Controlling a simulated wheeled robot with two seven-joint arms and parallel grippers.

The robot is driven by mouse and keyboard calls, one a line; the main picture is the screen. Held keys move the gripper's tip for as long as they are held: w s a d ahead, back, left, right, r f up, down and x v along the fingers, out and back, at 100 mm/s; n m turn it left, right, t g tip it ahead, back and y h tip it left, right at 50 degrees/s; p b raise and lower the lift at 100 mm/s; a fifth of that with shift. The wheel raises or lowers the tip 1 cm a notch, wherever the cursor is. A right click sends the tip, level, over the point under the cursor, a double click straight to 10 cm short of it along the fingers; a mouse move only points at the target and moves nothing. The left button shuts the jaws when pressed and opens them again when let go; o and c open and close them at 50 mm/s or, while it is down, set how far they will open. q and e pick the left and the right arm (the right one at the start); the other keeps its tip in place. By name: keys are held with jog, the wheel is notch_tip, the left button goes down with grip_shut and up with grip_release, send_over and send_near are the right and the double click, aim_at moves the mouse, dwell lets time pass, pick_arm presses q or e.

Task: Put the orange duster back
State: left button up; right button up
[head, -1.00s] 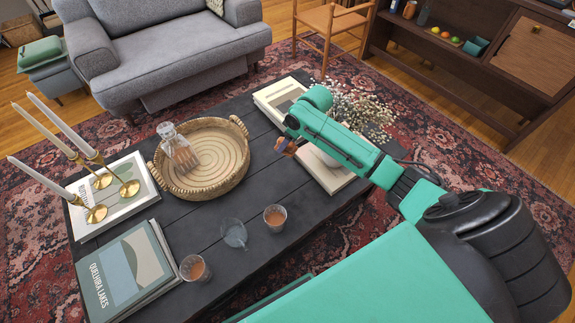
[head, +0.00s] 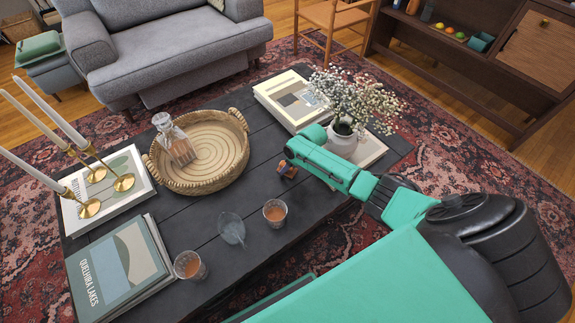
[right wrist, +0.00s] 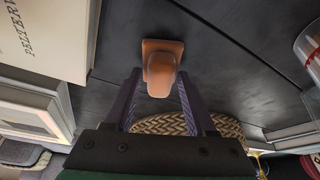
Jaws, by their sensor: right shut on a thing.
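The orange duster (right wrist: 160,68) is a small orange-brown block with a rounded handle. In the right wrist view its handle lies between the two dark fingers of my right gripper (right wrist: 160,88), which is shut on it. In the head view the duster (head: 287,170) shows just below the end of my teal right arm, over the dark coffee table (head: 190,232). I cannot tell whether it touches the tabletop. My right fingers are mostly hidden by the arm in the head view. My left gripper is not in view.
A woven tray (head: 238,165) with a glass decanter (head: 176,143) stands left of the duster. Two drink glasses (head: 275,213) (head: 190,266), books (head: 120,268), brass candlesticks (head: 122,182) and a flower vase (head: 342,140) surround it. Bare tabletop lies between tray and arm.

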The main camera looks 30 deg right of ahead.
jog(key=o, duration=1.3)
jog(key=p+v, duration=0.5)
jog(key=v, duration=0.7)
jog(key=shift+r, duration=0.1)
